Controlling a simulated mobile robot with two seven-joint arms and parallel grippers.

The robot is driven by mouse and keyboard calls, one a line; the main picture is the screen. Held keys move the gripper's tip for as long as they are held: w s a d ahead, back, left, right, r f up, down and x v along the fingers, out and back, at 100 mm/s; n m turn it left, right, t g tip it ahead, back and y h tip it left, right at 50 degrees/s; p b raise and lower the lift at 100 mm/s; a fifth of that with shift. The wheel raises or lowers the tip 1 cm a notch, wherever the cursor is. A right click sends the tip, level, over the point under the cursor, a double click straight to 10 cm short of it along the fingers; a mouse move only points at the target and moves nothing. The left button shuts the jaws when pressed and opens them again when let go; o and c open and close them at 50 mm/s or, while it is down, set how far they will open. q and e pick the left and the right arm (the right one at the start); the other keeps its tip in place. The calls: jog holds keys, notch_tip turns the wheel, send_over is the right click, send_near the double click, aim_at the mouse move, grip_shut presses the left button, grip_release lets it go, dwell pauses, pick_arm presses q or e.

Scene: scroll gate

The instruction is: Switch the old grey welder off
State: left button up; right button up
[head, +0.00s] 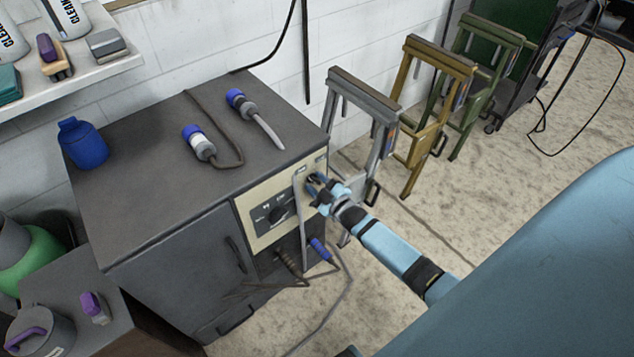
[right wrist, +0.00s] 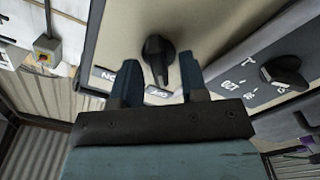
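The old grey welder (head: 190,255) is a dark grey cabinet with a beige control panel (head: 258,196) on its front. My right gripper (head: 316,186) is at the panel's upper right corner. In the right wrist view, its two fingers (right wrist: 160,66) are spread, with a black rotary switch (right wrist: 157,50) showing between and just past the tips. Labels reading ON and OFF sit near the switch. I cannot tell whether the fingers touch it or which label it points at. A second black knob (right wrist: 285,72) sits beside it, also visible in the head view (head: 278,213). My left gripper is not in view.
Grey, yellow and green frames (head: 425,110) stand to the right on the pale floor.

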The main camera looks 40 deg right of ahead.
jog(key=s+d, duration=0.1)
jog(key=s, duration=1.2)
jog(key=shift+s, duration=0.3)
